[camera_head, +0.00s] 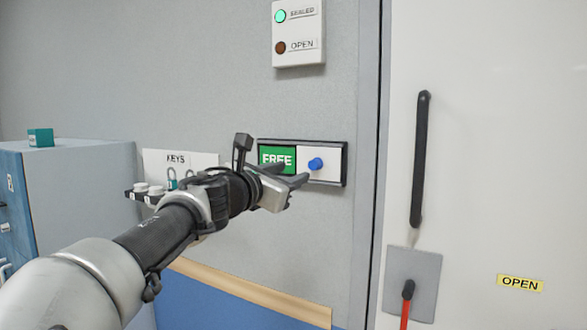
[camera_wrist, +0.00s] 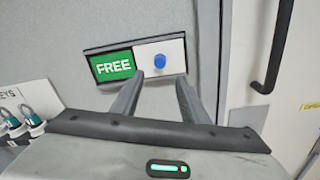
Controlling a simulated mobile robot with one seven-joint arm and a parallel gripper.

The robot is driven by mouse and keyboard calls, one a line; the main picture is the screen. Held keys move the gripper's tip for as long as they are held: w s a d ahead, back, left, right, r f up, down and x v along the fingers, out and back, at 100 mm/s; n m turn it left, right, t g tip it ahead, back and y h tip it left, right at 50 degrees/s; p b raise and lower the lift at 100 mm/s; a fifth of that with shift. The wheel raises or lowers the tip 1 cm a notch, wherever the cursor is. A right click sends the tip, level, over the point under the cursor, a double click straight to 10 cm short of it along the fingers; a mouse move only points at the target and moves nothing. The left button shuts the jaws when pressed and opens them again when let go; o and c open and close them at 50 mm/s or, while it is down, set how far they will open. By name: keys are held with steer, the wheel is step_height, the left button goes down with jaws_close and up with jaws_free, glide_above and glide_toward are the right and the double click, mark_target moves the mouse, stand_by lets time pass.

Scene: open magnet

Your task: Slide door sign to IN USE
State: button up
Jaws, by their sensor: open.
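The door sign (camera_head: 339,146) is a dark-framed panel on the grey wall, left of the door. Its left half shows a green FREE plate (camera_head: 270,154); its right half is a white slider (camera_head: 330,155) with a blue knob (camera_head: 316,164). The wrist view shows the FREE plate (camera_wrist: 113,66) and the blue knob (camera_wrist: 160,61) too. No IN USE lettering shows. My gripper (camera_head: 302,177) is open and empty, just in front of the sign. In the wrist view its fingers (camera_wrist: 159,80) point at the white half, one each side below the knob, apart from it.
A SEALED/OPEN light panel (camera_head: 298,34) is above the sign, its green SEALED light lit. The white door (camera_head: 490,160) at right has a long black handle (camera_head: 421,160) and a red lever (camera_head: 407,295). A KEYS board (camera_head: 180,165) and a grey cabinet (camera_head: 85,190) stand at left.

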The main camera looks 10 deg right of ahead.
mark_target(312, 165)
steer(key=x, duration=1.1)
steer(key=shift+w+d+p, duration=0.2)
steer(key=shift+w+p, duration=0.05)
steer(key=shift+p, duration=0.1)
steer(key=shift+c, duration=0.5)
jaws_close()
